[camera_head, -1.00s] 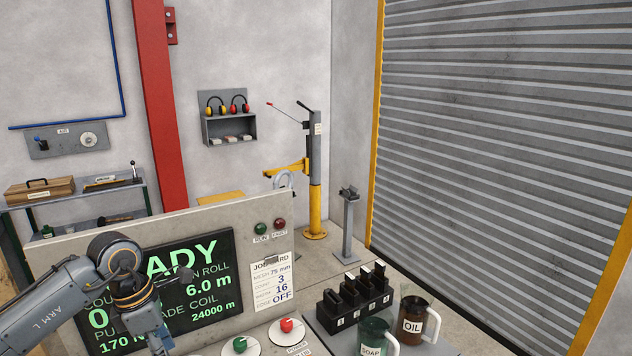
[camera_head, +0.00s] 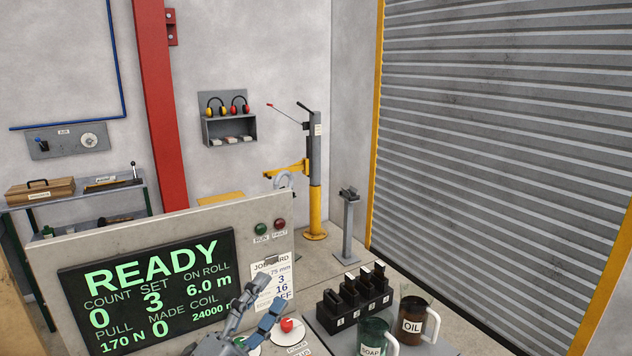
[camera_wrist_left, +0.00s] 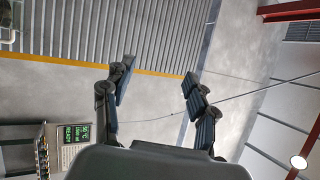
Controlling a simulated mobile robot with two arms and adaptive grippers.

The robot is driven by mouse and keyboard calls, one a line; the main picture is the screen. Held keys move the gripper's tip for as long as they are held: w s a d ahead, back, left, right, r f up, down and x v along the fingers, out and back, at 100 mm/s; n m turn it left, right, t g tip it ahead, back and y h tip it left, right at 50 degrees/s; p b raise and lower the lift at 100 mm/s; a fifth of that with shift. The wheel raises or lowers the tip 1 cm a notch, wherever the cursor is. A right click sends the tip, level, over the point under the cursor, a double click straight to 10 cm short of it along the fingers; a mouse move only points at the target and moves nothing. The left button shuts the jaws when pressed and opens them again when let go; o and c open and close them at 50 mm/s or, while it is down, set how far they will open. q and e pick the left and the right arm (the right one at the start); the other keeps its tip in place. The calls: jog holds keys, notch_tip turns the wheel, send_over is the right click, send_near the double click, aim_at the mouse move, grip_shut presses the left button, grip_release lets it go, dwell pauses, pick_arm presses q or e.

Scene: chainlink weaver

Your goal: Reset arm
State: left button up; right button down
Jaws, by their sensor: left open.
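My left gripper (camera_head: 256,308) shows at the bottom of the head view, in front of the panel's lower right part. Its two fingers are apart with nothing between them. In the left wrist view the open fingers (camera_wrist_left: 158,90) point toward the wall and the shutter, with empty space between them. The control panel (camera_head: 150,222) carries a lit screen (camera_head: 160,288) reading READY, count 0 and set 3. The job card (camera_head: 271,272) is partly covered by a finger. A red knob (camera_head: 288,325) sits just right of the gripper. My right gripper is out of view.
A black rack of slotted blocks (camera_head: 352,299), a green SOAP jug (camera_head: 373,338) and an OIL jug (camera_head: 415,322) stand on a grey tray right of the panel. A yellow post (camera_head: 315,210) and a grey stand (camera_head: 348,230) rise behind. A shutter (camera_head: 500,130) closes the right side.

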pick_arm(q)
jog(key=s+a+f+n+g+y, duration=0.3)
jog(key=a+f+n+y, duration=0.35)
jog(key=f+n, duration=0.3)
jog(key=s+a+f+n+g+y, duration=0.3)
jog(key=a+f+n+y, duration=0.4)
jog(key=f, duration=0.3)
jog(key=s+f+n+g, duration=0.2)
jog(key=s+f+g, duration=0.15)
jog(key=s, duration=0.35)
jog(key=s+d+f+n+g+h, duration=0.1)
jog(key=s+f+g, duration=0.2)
jog(key=s+f, duration=0.3)
jog(key=s+f+n+g, duration=0.2)
jog(key=s+f+g, duration=0.1)
jog(key=s, duration=0.5)
notch_tip(320, 180, down, 33)
jog(key=g+b, duration=0.1)
jog(key=b, duration=0.6)
jog(key=s+a+f+b, duration=0.1)
jog(key=s+f+b, duration=0.2)
jog(key=s+f, duration=0.6)
jog(key=s+a+f+g+b, duration=0.1)
jog(key=s+a+f+b, duration=0.1)
jog(key=s+f, duration=0.6)
notch_tip(320, 180, down, 5)
jog(key=shift+s+f+b, duration=0.1)
jog(key=shift+s+b, duration=0.3)
jog(key=shift+b, duration=0.25)
